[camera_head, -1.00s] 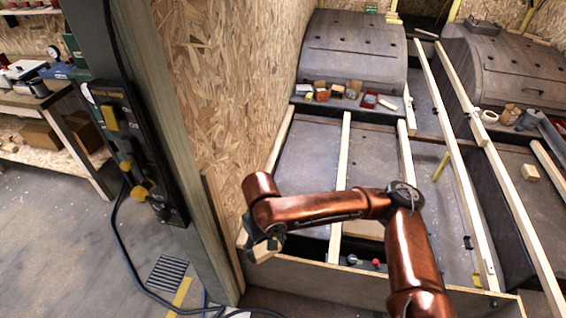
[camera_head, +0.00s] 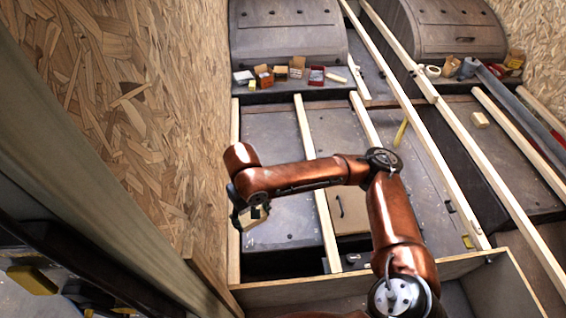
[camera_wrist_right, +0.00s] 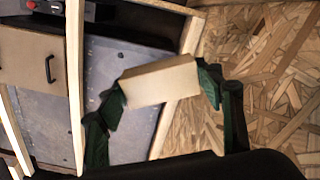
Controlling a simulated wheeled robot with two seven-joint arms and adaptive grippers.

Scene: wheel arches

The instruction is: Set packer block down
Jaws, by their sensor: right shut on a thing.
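My right gripper (camera_wrist_right: 165,85) is shut on the packer block (camera_wrist_right: 160,80), a pale wooden block, in the right wrist view. Its green fingers grip the block at its two ends. In the head view the right gripper (camera_head: 250,215) hangs at the end of the copper arm, near the chipboard wall, and the block (camera_head: 256,217) shows partly behind it. The block appears to be above the grey floor panel beside a pale batten; the exact gap cannot be told. My left gripper is not in view.
A chipboard wall (camera_head: 150,110) stands close at the left. Pale battens (camera_head: 316,180) run lengthwise over grey panels. Another pale block (camera_head: 480,120) lies on a panel at the right. Small boxes (camera_head: 297,66) stand before the left wheel arch (camera_head: 290,40). A low board (camera_head: 360,279) crosses the front.

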